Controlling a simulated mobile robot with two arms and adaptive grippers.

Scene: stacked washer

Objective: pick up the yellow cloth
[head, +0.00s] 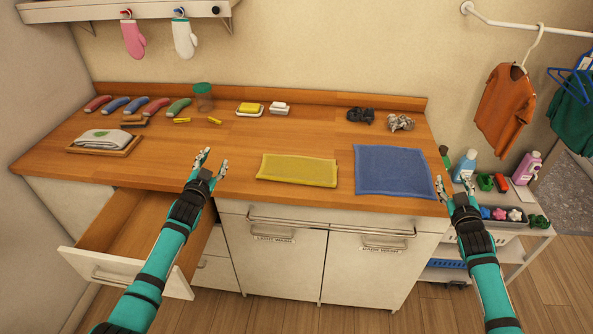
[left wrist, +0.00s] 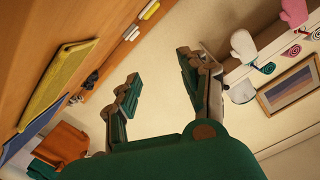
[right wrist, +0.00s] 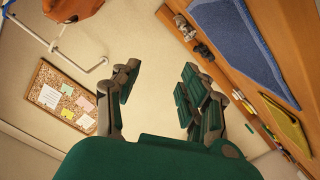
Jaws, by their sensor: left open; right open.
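The yellow cloth (head: 298,170) lies flat on the wooden counter near its front edge, left of a blue cloth (head: 393,171). It also shows at the left of the left wrist view (left wrist: 62,80) and at the lower right of the right wrist view (right wrist: 284,122). My left gripper (head: 212,160) is open and empty, left of the yellow cloth and apart from it. My right gripper (head: 453,183) is open and empty at the counter's right end, beyond the blue cloth.
An open drawer (head: 120,230) juts out at the lower left. A shelf (head: 509,217) with bottles stands right. The counter between left gripper and yellow cloth is clear.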

